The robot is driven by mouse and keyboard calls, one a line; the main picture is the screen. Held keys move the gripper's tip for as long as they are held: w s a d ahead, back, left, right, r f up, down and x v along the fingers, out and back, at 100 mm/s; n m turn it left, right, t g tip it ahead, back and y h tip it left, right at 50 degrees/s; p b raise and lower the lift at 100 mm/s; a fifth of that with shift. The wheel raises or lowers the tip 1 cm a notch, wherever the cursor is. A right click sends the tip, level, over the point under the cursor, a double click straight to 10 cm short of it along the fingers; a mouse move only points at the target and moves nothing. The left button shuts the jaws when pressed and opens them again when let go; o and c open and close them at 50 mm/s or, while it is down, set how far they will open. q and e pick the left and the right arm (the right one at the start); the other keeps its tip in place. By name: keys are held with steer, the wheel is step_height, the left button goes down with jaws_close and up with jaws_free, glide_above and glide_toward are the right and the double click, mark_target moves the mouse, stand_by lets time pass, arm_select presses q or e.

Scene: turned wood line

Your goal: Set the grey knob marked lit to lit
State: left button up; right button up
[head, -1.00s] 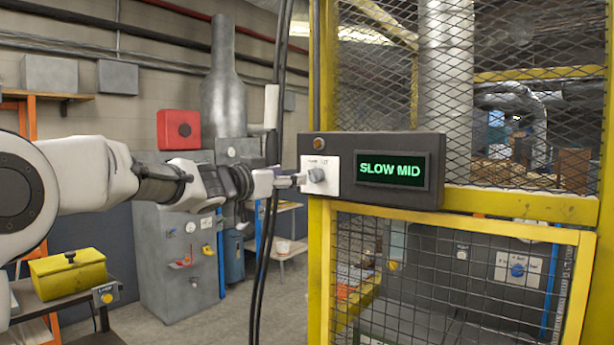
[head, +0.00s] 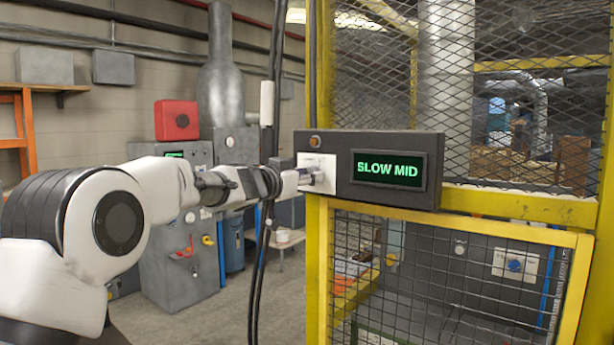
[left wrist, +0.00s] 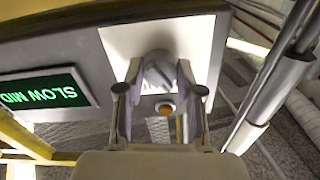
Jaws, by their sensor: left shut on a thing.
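The grey knob (left wrist: 158,72) sits on a white plate (head: 317,161) at the left end of a dark control box (head: 400,143). The plate's lettering is too small to read. The box's display (head: 390,169) reads "SLOW MID" in green. My left gripper (head: 318,180) reaches the plate from the left and hides most of the knob in the head view. In the left wrist view, which is upside down, its two fingers (left wrist: 159,90) stand on either side of the knob, shut on it. My right gripper is not in view.
The box is mounted on a yellow-framed mesh cage (head: 316,260). An amber round lamp or button (head: 314,141) is on the box above the plate. Dark cables (head: 265,240) hang just left of the box, close to my left arm. Grey cabinets stand behind.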

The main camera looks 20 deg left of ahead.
arm_select(q)
steer(key=shift+m, duration=0.3)
steer(key=shift+f+m, duration=0.15)
steer(key=shift+m, duration=5.45)
steer(key=o, duration=1.2)
steer(key=shift+c, duration=0.2)
steer(key=shift+s, duration=0.1)
